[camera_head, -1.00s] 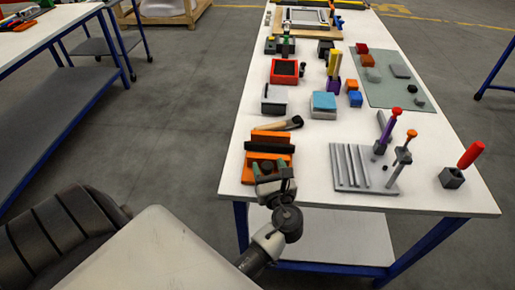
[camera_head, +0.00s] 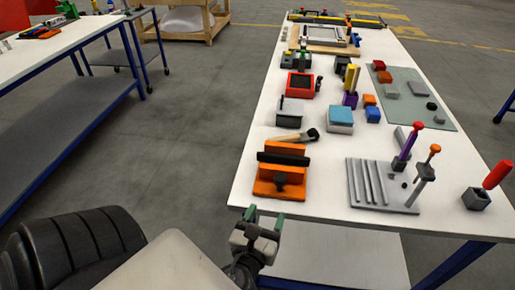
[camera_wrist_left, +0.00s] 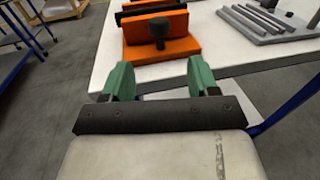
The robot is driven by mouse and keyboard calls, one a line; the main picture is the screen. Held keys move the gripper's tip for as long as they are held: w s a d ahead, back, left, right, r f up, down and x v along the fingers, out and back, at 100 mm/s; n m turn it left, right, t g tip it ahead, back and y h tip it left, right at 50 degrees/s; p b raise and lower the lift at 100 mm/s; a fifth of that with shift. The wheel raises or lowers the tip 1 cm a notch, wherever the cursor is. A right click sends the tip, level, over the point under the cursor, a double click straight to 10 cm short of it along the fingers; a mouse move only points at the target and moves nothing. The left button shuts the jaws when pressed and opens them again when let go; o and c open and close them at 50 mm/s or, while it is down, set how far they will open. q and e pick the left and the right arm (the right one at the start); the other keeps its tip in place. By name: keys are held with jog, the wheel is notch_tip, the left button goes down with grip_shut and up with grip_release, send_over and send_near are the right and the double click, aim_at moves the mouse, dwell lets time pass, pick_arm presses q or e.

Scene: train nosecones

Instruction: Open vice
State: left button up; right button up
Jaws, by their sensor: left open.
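The orange vice (camera_head: 281,171) stands near the front left corner of the white table, with a dark bar across it and a dark round knob (camera_head: 281,181) on its near side. In the left wrist view the vice (camera_wrist_left: 165,48) is ahead at the top, with its dark knob (camera_wrist_left: 159,29) facing me. My left gripper (camera_head: 265,221) has green fingers and is just off the table's front edge, short of the vice and not touching it. In the wrist view its fingers (camera_wrist_left: 160,80) are wide apart with nothing between them. My right gripper is not shown.
A grey grooved block (camera_head: 378,188) with several upright tools stands right of the vice. A hammer-like tool (camera_head: 296,136) lies just behind the vice. The table's front edge (camera_head: 330,220) lies close to my gripper. Several boxes and blocks fill the table farther back.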

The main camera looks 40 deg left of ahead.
pick_arm(q)
jog(key=s+f+n+g+h+p, duration=0.2)
jog(key=f+n, duration=0.3)
jog(key=f, duration=0.7)
jog(key=s+d+f+n+g+h+p, duration=0.1)
jog(key=f+n+g, duration=0.4)
jog(key=f, duration=0.8)
jog(key=shift+s+d+f+g+h+p, duration=0.2)
jog(key=shift+s+g+h+p, duration=0.1)
jog(key=shift+s+h+p, duration=0.3)
